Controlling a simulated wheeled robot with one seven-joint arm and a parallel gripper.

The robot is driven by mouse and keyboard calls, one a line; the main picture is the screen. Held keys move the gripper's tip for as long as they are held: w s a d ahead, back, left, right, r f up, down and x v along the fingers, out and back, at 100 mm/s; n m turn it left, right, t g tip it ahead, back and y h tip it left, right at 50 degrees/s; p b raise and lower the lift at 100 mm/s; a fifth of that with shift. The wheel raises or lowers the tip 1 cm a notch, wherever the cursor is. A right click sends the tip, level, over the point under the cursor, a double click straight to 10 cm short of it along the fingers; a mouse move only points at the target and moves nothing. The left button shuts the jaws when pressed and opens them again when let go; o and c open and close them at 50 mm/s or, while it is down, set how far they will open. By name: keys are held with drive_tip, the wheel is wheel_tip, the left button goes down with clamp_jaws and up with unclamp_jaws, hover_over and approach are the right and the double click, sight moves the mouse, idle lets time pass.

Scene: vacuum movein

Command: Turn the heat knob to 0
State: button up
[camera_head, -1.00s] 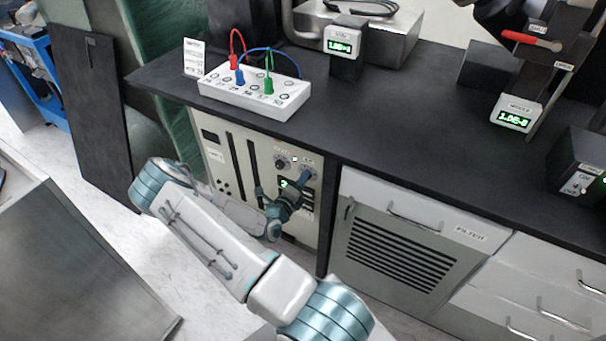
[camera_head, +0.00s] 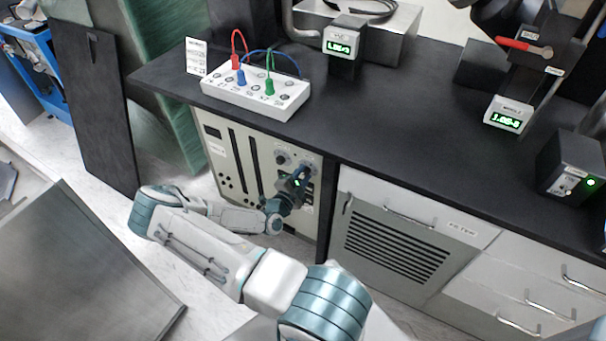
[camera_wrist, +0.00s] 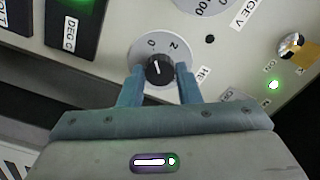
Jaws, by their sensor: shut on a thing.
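The heat knob (camera_wrist: 160,70) is a black knob on a round grey dial in the wrist view. The dial shows 0 and 2 at its top, and its label is partly cut by my finger. The knob's white pointer line points up and slightly left, roughly toward the 0. My gripper (camera_wrist: 159,88) has its two blue fingers shut on the knob, one on each side. In the head view my gripper (camera_head: 300,180) is at the upper right of the beige panel (camera_head: 236,160) and hides the knob.
Another dial (camera_wrist: 205,3) is just above in the wrist view, with a small metal switch (camera_wrist: 291,44) to the right. The black worktop (camera_head: 400,140) overhangs the panel. A filter cabinet (camera_head: 390,245) stands to the right.

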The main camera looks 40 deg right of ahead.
drive_tip(key=shift+w+a+n, duration=0.15)
drive_tip(key=shift+n, duration=0.45)
drive_tip(key=o, duration=1)
drive_tip(key=shift+c, duration=0.2)
drive_tip(key=v, duration=1.3)
drive_tip(key=shift+a, duration=0.35)
